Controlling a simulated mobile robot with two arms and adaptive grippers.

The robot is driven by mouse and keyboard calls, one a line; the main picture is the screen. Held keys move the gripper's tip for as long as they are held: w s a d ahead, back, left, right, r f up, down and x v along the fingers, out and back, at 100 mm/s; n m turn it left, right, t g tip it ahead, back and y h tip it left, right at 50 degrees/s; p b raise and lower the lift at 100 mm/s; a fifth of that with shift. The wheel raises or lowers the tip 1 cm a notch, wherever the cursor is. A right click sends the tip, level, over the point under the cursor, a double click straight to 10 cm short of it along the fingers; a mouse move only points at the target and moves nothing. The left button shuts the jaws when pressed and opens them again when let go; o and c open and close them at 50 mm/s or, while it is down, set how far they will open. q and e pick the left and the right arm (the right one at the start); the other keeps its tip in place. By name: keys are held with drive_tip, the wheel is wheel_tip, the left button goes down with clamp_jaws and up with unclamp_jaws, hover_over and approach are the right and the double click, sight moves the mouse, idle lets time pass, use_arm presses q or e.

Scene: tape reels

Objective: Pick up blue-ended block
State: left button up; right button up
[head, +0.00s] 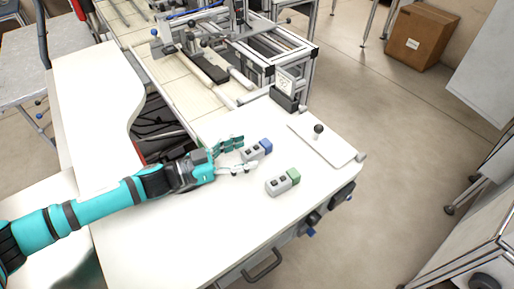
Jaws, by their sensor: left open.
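The blue-ended block (257,150) lies on the white table, a grey body with dark square marks on top and a blue cap at its right end. My left gripper (240,157) reaches in from the left and is open at the block's left end. One teal finger is on the far side and a pale finger on the near side. Whether the fingers touch the block cannot be told. A similar green-ended block (283,182) lies nearer and to the right, apart from the gripper. My right gripper is not in view.
A white plate with a dark round knob (318,129) lies at the table's right side. A small sign on a dark stand (285,92) is at the back. An aluminium frame stands behind it. The table's front left area (170,245) is clear.

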sight(257, 151)
use_arm(q)
drive_tip(key=shift+x, duration=1.3)
drive_tip(key=shift+a, duration=0.1)
clamp_jaws()
